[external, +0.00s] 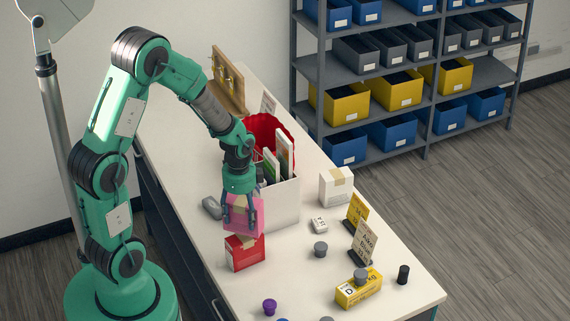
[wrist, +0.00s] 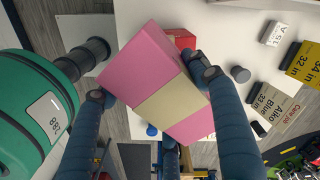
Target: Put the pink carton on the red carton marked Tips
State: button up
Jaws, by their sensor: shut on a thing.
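The pink carton (external: 243,216), with a cream band around its middle, is held between the fingers of my gripper (external: 242,200). In the wrist view the pink carton (wrist: 140,60) fills the middle, tilted in the picture, with my gripper (wrist: 153,84) closed on its two sides. The red carton (external: 246,254) stands on the table directly below it in the external view, with a white label on its front too small to read. Whether the two cartons touch cannot be told. In the wrist view only a corner of the red carton (wrist: 184,40) shows behind the pink one.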

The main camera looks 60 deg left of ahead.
aim_at(242, 222)
jog(key=shift+f, duration=1.55)
jog(key=shift+f, duration=0.1)
jog(key=o, duration=1.4)
jog(key=shift+o, duration=0.2)
notch_tip(242, 222, up, 12)
jog(key=shift+r, duration=0.15)
